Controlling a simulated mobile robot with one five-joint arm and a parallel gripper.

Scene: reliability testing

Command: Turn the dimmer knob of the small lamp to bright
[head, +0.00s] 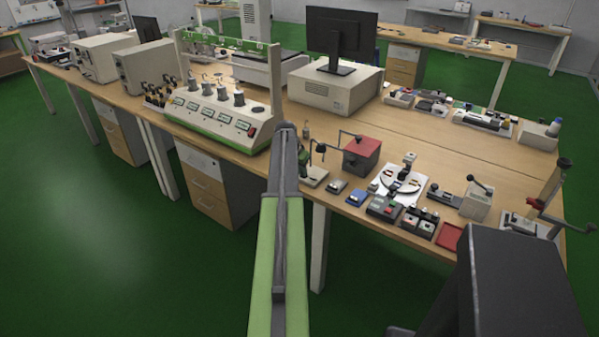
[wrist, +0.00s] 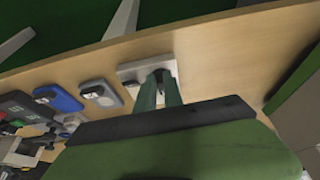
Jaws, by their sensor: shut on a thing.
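The small lamp (head: 317,181) stands near the front edge of the bench, with a pale base and a thin dark stem and head. In the wrist view its pale base plate (wrist: 130,70) lies beyond my fingertips. My gripper (wrist: 160,80) points down at this base, its two green fingers close together on the small dark dimmer knob (wrist: 160,73). The fingers cover most of the knob, so its setting cannot be read. In the head view my arm hides part of the lamp's left side, and the knob is not clear.
A blue block (head: 356,197) and a grey block (head: 336,186) sit just right of the lamp. A red-topped box (head: 361,155) stands behind them. A large tester with several knobs (head: 215,115) stands left. The bench edge (wrist: 190,35) is close to the base.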

